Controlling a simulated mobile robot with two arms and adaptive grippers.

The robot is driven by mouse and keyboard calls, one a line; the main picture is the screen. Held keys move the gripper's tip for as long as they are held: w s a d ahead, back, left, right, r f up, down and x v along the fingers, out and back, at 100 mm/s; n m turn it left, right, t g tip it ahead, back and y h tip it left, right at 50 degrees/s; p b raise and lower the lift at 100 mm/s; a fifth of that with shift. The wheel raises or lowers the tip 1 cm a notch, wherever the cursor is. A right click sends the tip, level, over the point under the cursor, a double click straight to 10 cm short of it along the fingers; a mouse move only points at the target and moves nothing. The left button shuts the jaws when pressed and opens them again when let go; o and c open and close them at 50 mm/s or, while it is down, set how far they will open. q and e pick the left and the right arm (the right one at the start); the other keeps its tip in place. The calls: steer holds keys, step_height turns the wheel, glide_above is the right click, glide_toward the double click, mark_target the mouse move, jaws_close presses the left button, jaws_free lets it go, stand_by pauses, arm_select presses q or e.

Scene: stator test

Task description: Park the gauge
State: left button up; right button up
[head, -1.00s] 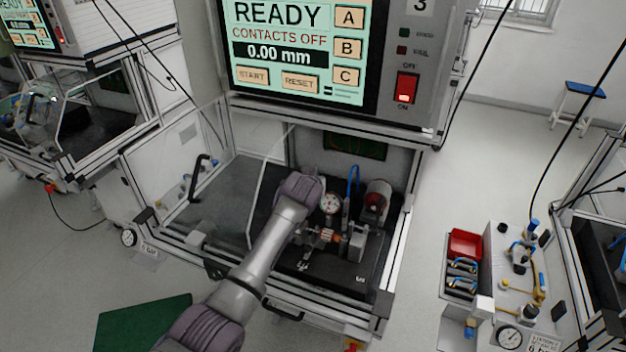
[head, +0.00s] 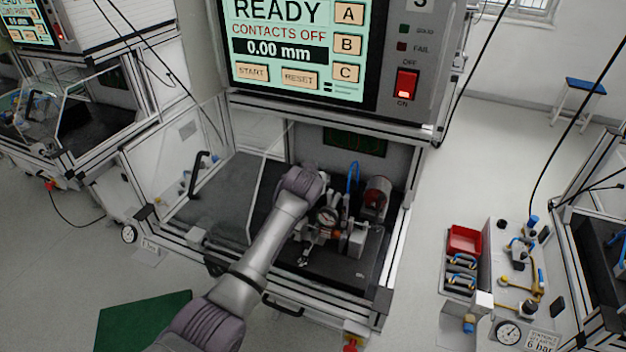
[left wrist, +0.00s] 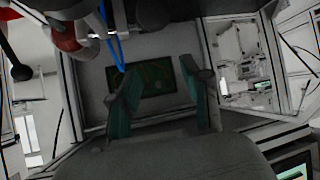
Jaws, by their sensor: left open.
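The gauge (head: 328,218), a small round white dial, stands inside the test cell in the head view, close above the copper-coloured stator part (head: 327,235), which it partly covers. My left arm reaches into the cell from the lower left, its wrist just left of and behind the dial. The left wrist view shows my left gripper (left wrist: 158,82) with two teal-lined fingers apart and nothing between them. My right gripper is not in view.
The screen (head: 293,45) above reads READY, CONTACTS OFF, 0.00 mm. A red-faced cylinder (head: 376,197) and a blue hose (head: 352,177) stand right of my wrist. The clear door panel (head: 268,180) is left of my forearm. A red bin (head: 465,240) stands outside, right.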

arm_select(q)
steer(key=v, duration=1.1)
steer(key=shift+s+r, duration=0.2)
steer(key=shift+s, duration=0.15)
